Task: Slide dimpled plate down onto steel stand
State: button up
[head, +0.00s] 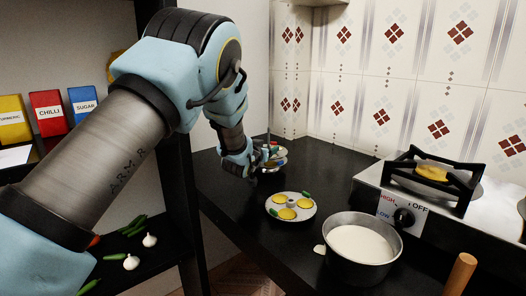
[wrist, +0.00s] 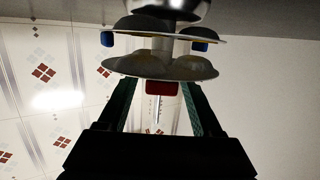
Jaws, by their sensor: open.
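In the head view the steel stand's thin rod (head: 268,125) rises at the back of the counter, with dimpled plates (head: 275,154) at it. In the wrist view, which looks inverted, two dimpled plates are stacked with a gap. The one nearer the rod tip (wrist: 157,116) has a red tab (wrist: 163,88); the other plate (wrist: 220,41) has blue tabs. The rod appears to pass through both. My gripper (wrist: 162,92) is open, its fingers either side of the red tab. Contact cannot be told. In the head view my gripper (head: 254,168) partly hides the stand.
Another dimpled plate (head: 290,222) with yellow pieces and green tabs lies on the black counter (head: 235,205). A pot of white batter (head: 362,245) and a stove (head: 440,215) stand to the right. A shelf with spice packets (head: 50,112) is at left.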

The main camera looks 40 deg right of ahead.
jog(key=b+v, duration=0.1)
jog(key=v, duration=0.9)
jog(key=shift+b, duration=0.4)
jog(key=shift+a, duration=0.15)
